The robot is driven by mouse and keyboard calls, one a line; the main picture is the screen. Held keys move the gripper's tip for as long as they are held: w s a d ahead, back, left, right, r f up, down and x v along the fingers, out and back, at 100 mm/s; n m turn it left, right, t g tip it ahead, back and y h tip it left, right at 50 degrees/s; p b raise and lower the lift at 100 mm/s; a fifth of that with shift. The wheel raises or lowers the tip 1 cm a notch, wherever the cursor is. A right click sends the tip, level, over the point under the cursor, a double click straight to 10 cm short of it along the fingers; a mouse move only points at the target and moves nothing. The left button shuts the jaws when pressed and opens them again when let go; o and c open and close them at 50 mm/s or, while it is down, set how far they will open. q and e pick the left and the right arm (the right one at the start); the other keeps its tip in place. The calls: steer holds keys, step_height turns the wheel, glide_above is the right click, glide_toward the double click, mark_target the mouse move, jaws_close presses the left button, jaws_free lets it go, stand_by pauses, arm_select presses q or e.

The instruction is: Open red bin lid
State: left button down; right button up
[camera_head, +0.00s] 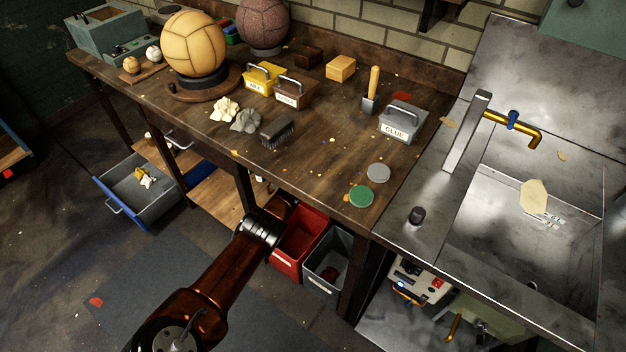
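The red bin (290,262) stands on the floor under the front edge of the workbench, beside a grey bin. Its dark inside shows from above, and I cannot make out a separate lid. My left arm comes in from the lower left and ends at the bin's back left, by the bench edge. My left gripper (279,207) is there, dark and partly hidden by its own wrist, close to the bin's rim. I cannot tell whether it touches the bin or whether its fingers are open. My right gripper is not in view.
The grey bin (328,262) is open, right of the red one. The workbench (300,165) overhangs both and carries balls, boxes, a brush and green and grey discs. A metal sink (520,215) is at right. An open drawer (140,190) juts out at left.

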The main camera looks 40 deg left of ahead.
arm_select(q)
steer(key=shift+w+a+r, duration=0.1)
steer(key=shift+w+r, duration=0.2)
steer(key=shift+w, duration=0.1)
steer(key=c, duration=2.3)
jaws_free()
steer(key=shift+c, duration=0.2)
steer(key=shift+s+f, duration=0.1)
steer(key=shift+v, duration=1.15)
steer(key=s+d, duration=0.1)
steer(key=s, duration=1.1)
steer(key=shift+s+d+r, duration=0.25)
steer(key=shift+d+r, duration=0.05)
steer(key=shift+r, duration=0.05)
